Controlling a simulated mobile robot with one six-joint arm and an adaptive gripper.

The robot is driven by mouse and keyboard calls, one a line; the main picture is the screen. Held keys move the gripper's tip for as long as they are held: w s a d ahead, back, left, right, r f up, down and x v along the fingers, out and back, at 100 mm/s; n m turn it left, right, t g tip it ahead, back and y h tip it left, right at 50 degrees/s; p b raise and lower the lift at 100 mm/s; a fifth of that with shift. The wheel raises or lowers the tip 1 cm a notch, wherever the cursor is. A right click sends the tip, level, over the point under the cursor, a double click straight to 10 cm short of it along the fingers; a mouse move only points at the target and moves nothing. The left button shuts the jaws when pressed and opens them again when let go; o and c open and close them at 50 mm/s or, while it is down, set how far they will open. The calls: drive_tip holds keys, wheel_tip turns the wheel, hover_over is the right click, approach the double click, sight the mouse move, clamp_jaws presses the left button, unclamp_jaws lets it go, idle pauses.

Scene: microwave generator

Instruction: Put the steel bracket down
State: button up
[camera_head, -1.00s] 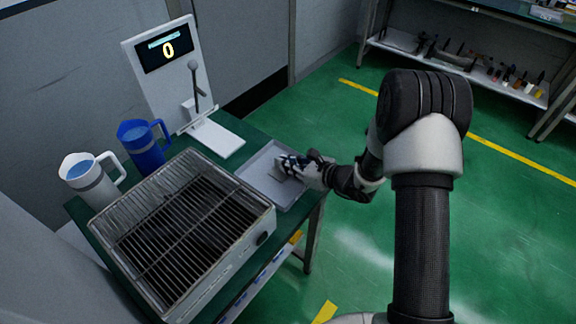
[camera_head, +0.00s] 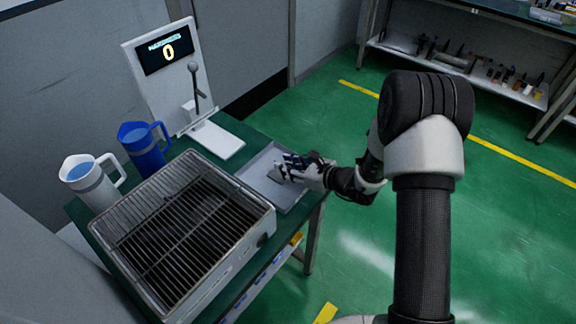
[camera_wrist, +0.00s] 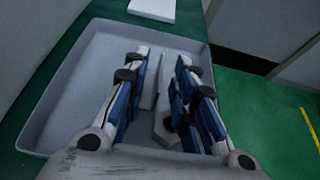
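The steel bracket (camera_wrist: 163,112) is a light grey angled piece. In the wrist view it lies in the grey tray (camera_wrist: 75,90), between my fingers, and is partly hidden by them. My gripper (camera_wrist: 162,62) is open around the bracket, with blue pads on both sides and a gap between them. In the head view my gripper (camera_head: 283,168) reaches low into the tray (camera_head: 262,158) from the right. A small part of the bracket (camera_head: 274,177) shows by the fingertips.
A grill box (camera_head: 185,225) stands left of the tray on the green table. A white stand with a display reading 0 (camera_head: 168,52) is behind. A blue jug (camera_head: 140,150) and a white jug (camera_head: 88,180) stand at the left. Open floor lies to the right.

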drive_tip(key=p+v, duration=0.3)
drive_tip(key=v, duration=0.9)
drive_tip(key=s+a+r+n+g+h, duration=0.1)
drive_tip(key=s+a+r+n+g, duration=0.25)
drive_tip(key=s+r+n, duration=0.4)
drive_tip(key=s+a+r+n+g, duration=0.3)
drive_tip(key=s+a+r+n, duration=0.1)
drive_tip(key=s+r+n, duration=0.3)
drive_tip(key=s+d+r+n+t+h, duration=0.2)
drive_tip(key=s+d+r+n+h, duration=0.6)
drive_tip(key=s+d+n, duration=0.3)
drive_tip(key=shift+s+d+t+h, duration=0.35)
drive_tip(key=shift+s+d+h, duration=0.55)
drive_tip(key=shift+d, duration=0.1)
